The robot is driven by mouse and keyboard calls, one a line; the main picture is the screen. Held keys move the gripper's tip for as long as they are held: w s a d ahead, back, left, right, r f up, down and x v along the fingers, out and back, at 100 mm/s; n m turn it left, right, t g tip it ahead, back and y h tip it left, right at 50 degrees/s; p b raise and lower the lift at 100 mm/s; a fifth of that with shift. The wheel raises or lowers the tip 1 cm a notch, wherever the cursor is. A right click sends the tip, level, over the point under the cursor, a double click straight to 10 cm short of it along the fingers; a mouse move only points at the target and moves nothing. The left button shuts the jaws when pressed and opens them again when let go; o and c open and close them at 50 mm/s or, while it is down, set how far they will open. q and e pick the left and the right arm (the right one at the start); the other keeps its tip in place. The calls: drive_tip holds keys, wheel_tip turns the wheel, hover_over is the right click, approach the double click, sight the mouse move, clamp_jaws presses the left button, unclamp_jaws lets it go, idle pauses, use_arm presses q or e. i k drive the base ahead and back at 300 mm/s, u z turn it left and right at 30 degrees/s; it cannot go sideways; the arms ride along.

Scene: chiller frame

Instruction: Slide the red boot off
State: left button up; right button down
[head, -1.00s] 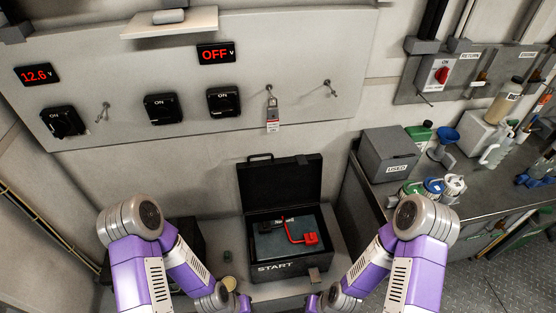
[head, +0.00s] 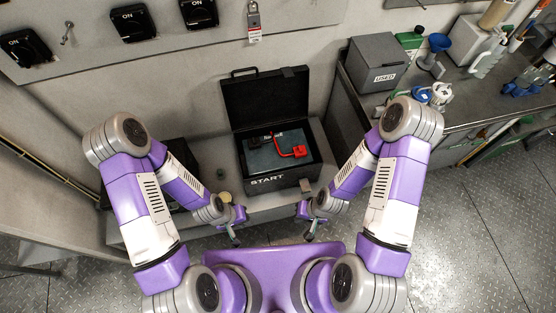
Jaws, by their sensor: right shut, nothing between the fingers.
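The red boot (head: 300,151) sits at the right side of the battery (head: 261,158), with a red cable joined to it. The battery is inside an open black case (head: 270,183) marked START, its lid (head: 265,98) standing up against the wall. A black piece lies near the battery's upper left corner. My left gripper (head: 237,241) points down in front of the case, lower left of it; it is too small to tell whether it is open. My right gripper (head: 308,237) is shut and empty, lower right of the case. Both are apart from the boot.
The case stands on a grey bench (head: 210,205). A small round tin (head: 225,197) stands left of the case. A grey USED box (head: 378,64) and bottles stand on the right counter. A switch panel (head: 90,40) is above. The floor in front is clear.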

sight(300, 151)
drive_tip(key=u, duration=0.3)
drive_tip(key=k, duration=0.75)
drive_tip(key=u, duration=0.6)
drive_tip(key=k, duration=0.6)
drive_tip(key=z, duration=0.45)
drive_tip(key=i, duration=0.6)
drive_tip(key=z, duration=0.65)
drive_tip(key=i, duration=0.75)
drive_tip(key=u, duration=0.65)
drive_tip(key=i, duration=0.4)
drive_tip(key=u, duration=0.45)
